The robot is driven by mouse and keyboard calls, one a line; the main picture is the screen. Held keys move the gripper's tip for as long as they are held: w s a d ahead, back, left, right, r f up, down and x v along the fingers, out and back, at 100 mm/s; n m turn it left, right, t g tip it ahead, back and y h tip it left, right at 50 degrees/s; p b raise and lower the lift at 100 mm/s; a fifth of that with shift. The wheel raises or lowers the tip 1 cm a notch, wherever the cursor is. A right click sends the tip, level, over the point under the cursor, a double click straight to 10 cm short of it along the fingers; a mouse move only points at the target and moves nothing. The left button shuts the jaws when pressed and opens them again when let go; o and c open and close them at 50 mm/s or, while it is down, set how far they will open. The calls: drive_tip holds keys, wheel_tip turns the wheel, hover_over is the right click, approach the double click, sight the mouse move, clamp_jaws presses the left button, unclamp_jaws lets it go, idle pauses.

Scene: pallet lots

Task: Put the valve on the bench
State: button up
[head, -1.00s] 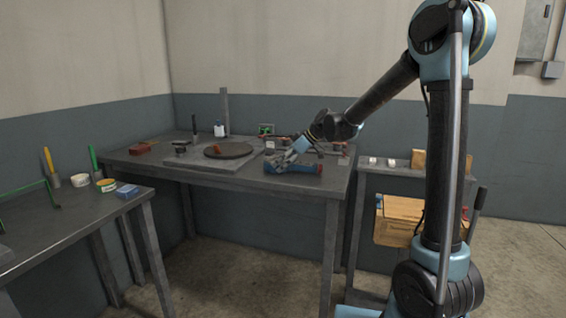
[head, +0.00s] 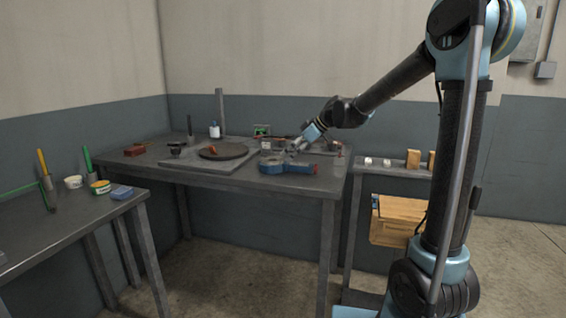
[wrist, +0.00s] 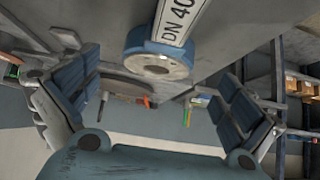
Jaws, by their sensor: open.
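The valve (head: 287,167), blue with a red end, lies on the grey bench (head: 262,182) near its right front part in the head view. In the wrist view the valve (wrist: 158,62) shows a blue round end with a pale face and a "DN 40" label, at the top centre. My gripper (head: 298,146) is just above and behind the valve in the head view. In the wrist view its two padded fingers (wrist: 155,80) stand wide apart, one on each side, with nothing held between them. The valve appears apart from the fingers.
A round dark plate (head: 223,151) is on the bench left of the valve. A red block (head: 135,150) is at the back left. A second table (head: 60,215) with tubs and tools stands at the left. A shelf with wooden boxes (head: 395,222) is at the right.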

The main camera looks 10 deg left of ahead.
drive_tip(key=shift+v, duration=2.5)
drive_tip(key=s+d+f+m, duration=0.1)
drive_tip(key=s+d, duration=0.1)
drive_tip(key=d, duration=0.1)
drive_tip(key=s+d+m+h, duration=0.1)
drive_tip(key=s+d, duration=0.1)
drive_tip(key=d, duration=0.2)
drive_tip(key=s+d+f+m+t+h, duration=0.1)
drive_tip(key=s+d, duration=0.1)
drive_tip(key=d, duration=0.2)
drive_tip(key=shift+s+d+f+m, duration=0.2)
drive_tip(key=shift+s+f+m, duration=0.15)
drive_tip(key=shift+s+m, duration=0.05)
drive_tip(key=s+d+f+m+h, duration=0.3)
drive_tip(key=s+d+f+m, duration=0.3)
drive_tip(key=s+d+f, duration=0.3)
drive_tip(key=s+d+f+m+h, duration=0.4)
drive_tip(key=s+d+f+m, duration=0.3)
drive_tip(key=s+d, duration=0.8)
drive_tip(key=shift+d+f+t, duration=0.3)
drive_tip(key=shift+d+f, duration=0.5)
drive_tip(key=shift+f, duration=0.15)
